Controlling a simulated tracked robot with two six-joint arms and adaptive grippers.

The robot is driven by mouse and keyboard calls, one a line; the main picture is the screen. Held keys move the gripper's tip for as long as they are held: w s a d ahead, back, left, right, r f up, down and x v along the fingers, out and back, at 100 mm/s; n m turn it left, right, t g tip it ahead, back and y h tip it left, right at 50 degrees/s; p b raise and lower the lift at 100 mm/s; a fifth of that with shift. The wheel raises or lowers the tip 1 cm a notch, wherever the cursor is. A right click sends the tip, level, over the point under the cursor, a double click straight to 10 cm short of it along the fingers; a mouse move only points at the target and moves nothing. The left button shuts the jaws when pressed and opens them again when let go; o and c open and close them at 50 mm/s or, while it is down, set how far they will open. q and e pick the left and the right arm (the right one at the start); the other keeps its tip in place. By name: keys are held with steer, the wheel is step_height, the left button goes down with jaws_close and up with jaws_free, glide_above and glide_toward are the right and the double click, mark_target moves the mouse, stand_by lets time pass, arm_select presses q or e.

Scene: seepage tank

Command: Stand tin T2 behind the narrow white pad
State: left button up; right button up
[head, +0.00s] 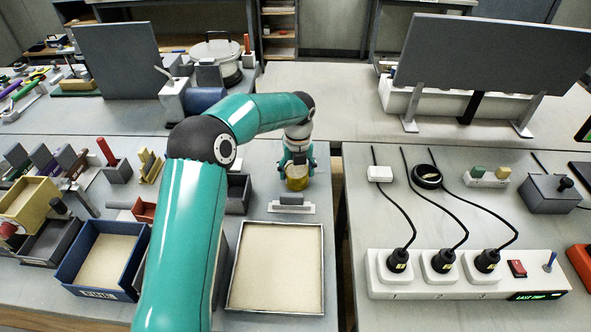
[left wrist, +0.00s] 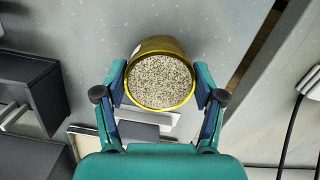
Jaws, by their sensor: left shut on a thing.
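My left gripper (head: 298,171) is shut on a yellow tin (head: 297,184), one finger on each side. In the left wrist view the tin (left wrist: 160,80) shows a yellow rim and a speckled, grainy top. No T2 marking can be read on it. The narrow white pad (head: 274,208) lies just in front of the tin, with a grey block (head: 292,199) on it. The pad also shows in the left wrist view (left wrist: 168,117), partly hidden by the tin. I cannot tell whether the tin touches the table. My right gripper is not in view.
A sand-coloured tray (head: 231,302) lies in front of the pad. A dark open box (head: 238,193) stands left of the tin. A gap separates this table from the right one, which holds a white power strip (head: 470,291). The table behind the tin is clear.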

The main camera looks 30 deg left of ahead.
mark_target(298, 174)
arm_select(q)
steer(key=o, duration=1.3)
steer(key=shift+o, duration=0.2)
step_height(298, 174, up, 12)
steer(key=s+d, duration=0.1)
